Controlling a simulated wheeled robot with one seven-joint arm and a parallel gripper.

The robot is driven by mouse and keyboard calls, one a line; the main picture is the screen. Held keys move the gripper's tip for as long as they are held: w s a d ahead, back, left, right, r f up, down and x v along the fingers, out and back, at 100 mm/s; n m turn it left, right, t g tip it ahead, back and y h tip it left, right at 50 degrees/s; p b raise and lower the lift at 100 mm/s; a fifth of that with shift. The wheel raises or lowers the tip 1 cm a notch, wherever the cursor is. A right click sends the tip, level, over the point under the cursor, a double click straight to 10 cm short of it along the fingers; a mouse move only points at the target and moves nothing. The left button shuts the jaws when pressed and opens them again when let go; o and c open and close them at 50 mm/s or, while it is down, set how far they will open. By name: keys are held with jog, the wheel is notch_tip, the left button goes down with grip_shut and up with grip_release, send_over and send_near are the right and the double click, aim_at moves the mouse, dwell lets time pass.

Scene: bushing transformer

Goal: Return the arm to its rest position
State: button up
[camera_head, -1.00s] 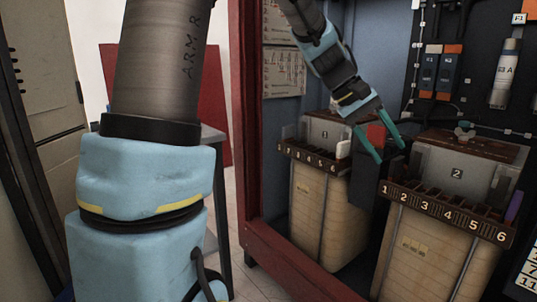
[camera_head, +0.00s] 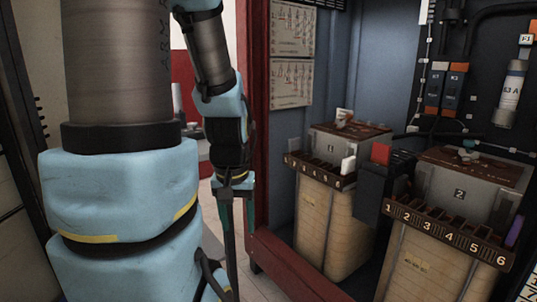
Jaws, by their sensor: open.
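My arm (camera_head: 217,60) hangs at the left of the cabinet opening, beside the red door frame. Its blue and dark wrist points downward. My gripper (camera_head: 236,228) is below the wrist with its teal fingers pointing down, open, and nothing shows between them. It is outside the cabinet, apart from the transformers.
Transformer 1 (camera_head: 325,215) and transformer 2 (camera_head: 425,255) stand in the cabinet, each with a numbered terminal strip. A dark box with a red top (camera_head: 381,153) sits between them. The red cabinet frame (camera_head: 258,130) is close to my gripper's right.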

notch_tip(320, 180, up, 18)
jog(key=p, duration=1.6)
dwell(1.5)
